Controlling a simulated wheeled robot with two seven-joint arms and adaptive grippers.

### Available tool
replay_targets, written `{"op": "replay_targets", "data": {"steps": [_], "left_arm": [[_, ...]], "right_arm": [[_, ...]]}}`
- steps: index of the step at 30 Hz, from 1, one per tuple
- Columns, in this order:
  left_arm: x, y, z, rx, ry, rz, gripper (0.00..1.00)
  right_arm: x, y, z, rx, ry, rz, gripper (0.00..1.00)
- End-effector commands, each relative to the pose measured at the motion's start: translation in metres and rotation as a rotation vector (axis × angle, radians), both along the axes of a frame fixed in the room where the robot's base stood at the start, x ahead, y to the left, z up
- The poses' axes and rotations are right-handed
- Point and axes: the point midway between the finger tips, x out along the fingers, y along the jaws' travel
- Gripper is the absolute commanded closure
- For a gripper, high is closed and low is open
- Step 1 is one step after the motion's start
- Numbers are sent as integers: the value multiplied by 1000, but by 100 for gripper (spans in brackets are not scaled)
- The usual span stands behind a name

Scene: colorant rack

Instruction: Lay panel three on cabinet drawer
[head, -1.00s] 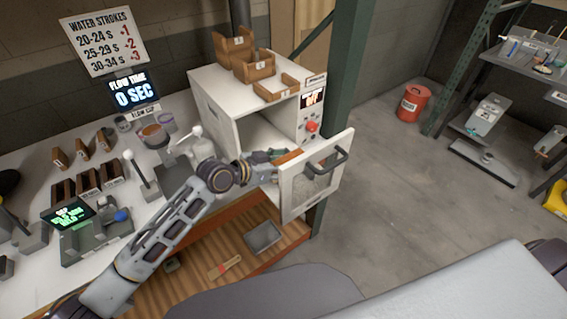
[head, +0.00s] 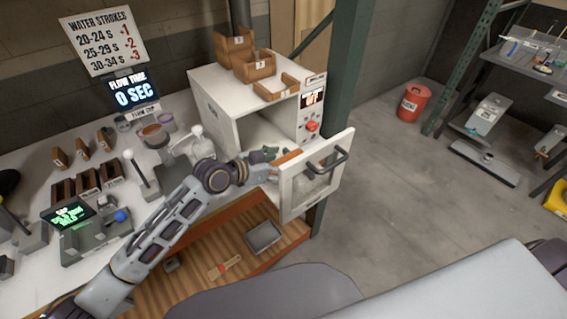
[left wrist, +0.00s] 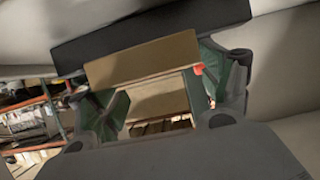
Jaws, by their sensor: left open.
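The white cabinet (head: 222,112) stands on the bench. My left gripper (head: 264,158) is open at the panel's left side. In the left wrist view a tan panel (left wrist: 145,60) lies across the space between the green-padded fingers (left wrist: 165,92). I cannot tell whether the fingers touch it. My right gripper is not in view.
Brown bins (head: 254,66) stand on top of the cabinet. A red knob (head: 312,126) is on its right face. Small wooden blocks (head: 88,180) and a lever device (head: 135,170) are on the bench. A green post (head: 345,90) rises behind the drawer.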

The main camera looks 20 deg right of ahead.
Motion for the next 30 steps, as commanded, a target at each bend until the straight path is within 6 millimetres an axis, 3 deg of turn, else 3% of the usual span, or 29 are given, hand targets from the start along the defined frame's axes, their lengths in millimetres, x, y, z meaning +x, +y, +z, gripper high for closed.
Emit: {"op": "replay_targets", "data": {"steps": [30], "left_arm": [[-31,86,40,1,-1,0,21]], "right_arm": [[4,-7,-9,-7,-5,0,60]]}}
